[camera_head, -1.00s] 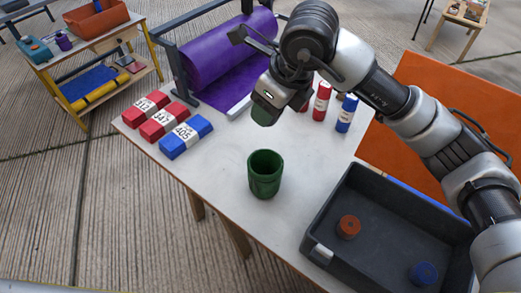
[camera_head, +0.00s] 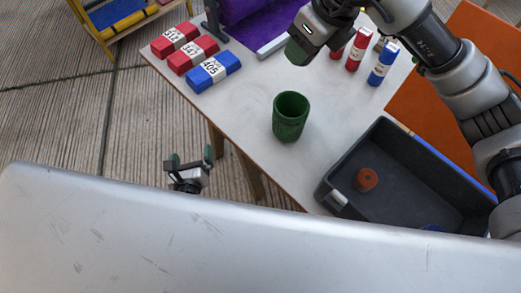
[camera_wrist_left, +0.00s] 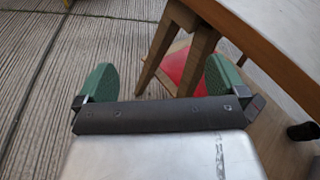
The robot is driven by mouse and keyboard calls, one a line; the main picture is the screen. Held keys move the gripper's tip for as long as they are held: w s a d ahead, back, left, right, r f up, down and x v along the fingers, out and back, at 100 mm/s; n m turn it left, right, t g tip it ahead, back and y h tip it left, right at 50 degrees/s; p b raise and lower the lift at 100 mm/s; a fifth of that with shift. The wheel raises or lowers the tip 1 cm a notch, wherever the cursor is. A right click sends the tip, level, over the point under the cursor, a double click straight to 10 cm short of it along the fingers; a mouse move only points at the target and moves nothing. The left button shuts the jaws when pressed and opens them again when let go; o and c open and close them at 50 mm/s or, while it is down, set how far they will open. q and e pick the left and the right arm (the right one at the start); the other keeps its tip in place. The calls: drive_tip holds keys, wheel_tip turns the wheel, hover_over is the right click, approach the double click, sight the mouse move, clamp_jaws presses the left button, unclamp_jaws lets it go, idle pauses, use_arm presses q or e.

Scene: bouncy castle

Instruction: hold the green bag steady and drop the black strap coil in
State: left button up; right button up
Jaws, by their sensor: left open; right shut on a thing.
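The green bag (camera_head: 290,118) stands upright and open-topped on the pale table (camera_head: 240,122), and it looks empty. My right gripper (camera_head: 296,52) is above the table, behind the bag and apart from it. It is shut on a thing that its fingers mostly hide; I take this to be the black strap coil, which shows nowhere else. My left gripper (camera_head: 192,160) is low, off the table's near left edge. Its green fingers are wide apart and empty, also in the left wrist view (camera_wrist_left: 160,82). The bag is outside the left wrist view.
A dark grey tray (camera_head: 335,197) at the table's right holds an orange coil (camera_head: 366,179) and a partly hidden blue one. Red and blue numbered blocks (camera_head: 214,70) lie back left. Red and blue bottles (camera_head: 383,64) stand back right. Table legs (camera_wrist_left: 165,45) are close to my left gripper.

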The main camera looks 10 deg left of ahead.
use_arm(q)
drive_tip(key=w+d+r+m+t+h, duration=0.3)
drive_tip(key=d+r+m+t+h, duration=0.15)
drive_tip(key=d+r, duration=0.65)
drive_tip(key=m+g+h, duration=0.4)
drive_tip(key=m+h, duration=0.3)
approach(296, 108)
drive_tip(key=shift+t, duration=0.25)
drive_tip(key=x, duration=0.6)
drive_tip(key=shift+d+f, duration=0.15)
drive_tip(key=shift+f, duration=0.1)
